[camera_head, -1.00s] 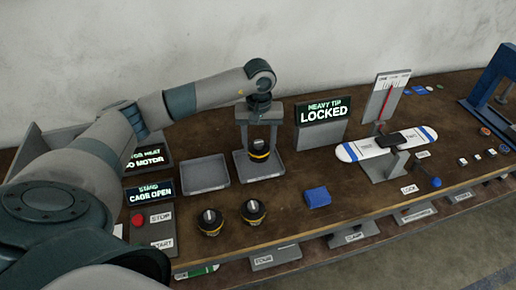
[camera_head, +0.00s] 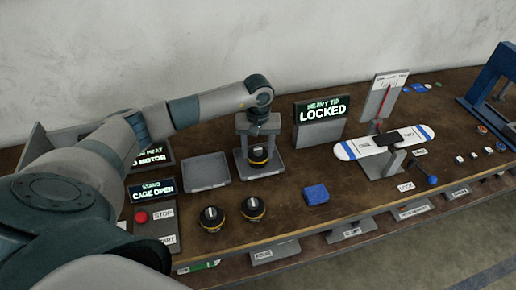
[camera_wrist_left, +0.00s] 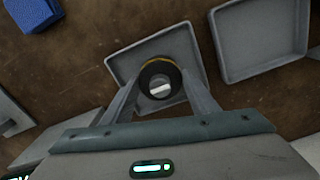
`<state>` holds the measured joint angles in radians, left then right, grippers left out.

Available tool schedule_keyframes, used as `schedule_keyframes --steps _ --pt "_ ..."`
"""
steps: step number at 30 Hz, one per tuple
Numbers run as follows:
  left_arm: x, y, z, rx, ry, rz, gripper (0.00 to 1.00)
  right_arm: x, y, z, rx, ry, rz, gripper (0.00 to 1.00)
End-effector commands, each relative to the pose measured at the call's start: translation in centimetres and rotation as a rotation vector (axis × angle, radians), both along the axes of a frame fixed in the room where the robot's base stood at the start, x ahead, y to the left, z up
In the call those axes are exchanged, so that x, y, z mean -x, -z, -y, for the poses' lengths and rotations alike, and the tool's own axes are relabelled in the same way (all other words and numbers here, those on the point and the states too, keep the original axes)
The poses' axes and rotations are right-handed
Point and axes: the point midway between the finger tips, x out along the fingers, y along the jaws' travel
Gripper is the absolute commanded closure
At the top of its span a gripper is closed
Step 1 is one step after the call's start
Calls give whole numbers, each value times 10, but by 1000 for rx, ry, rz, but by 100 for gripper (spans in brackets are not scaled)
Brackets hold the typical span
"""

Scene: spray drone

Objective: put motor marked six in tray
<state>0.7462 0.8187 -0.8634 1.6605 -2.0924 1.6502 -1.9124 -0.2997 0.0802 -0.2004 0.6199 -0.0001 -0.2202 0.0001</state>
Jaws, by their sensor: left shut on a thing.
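My left gripper (camera_head: 258,148) points down and is shut on a dark motor with a yellow band (camera_head: 258,156). In the left wrist view the motor (camera_wrist_left: 160,88) sits between the two fingers, with a pale mark on its top that I cannot read as a number. The motor is upright inside the outline of a grey tray (camera_head: 264,174), low over its floor; I cannot tell whether it touches. The tray also shows in the left wrist view (camera_wrist_left: 183,37). My right gripper is not in view.
An empty grey tray (camera_head: 207,184) lies just left. Two similar motors (camera_head: 212,218) (camera_head: 253,208) stand near the front edge. A "LOCKED" sign (camera_head: 322,112) stands to the right, a blue block (camera_head: 316,194) in front of it. Stop and start buttons (camera_head: 155,222) are at left.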

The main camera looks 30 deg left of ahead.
Motion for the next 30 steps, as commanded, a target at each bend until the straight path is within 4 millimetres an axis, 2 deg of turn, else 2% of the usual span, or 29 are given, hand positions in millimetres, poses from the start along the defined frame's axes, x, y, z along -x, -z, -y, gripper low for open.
schedule_keyframes --steps 9,10,12,26,30 --pt "-1 3 0 1 0 3 86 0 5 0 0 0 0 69" --pt "0 2 0 0 0 0 39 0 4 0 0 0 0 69" --pt "0 2 0 0 0 0 28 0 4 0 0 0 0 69" --pt "0 -2 0 0 0 0 28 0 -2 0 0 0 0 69" --pt "-2 -12 0 -1 1 4 28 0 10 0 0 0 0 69"
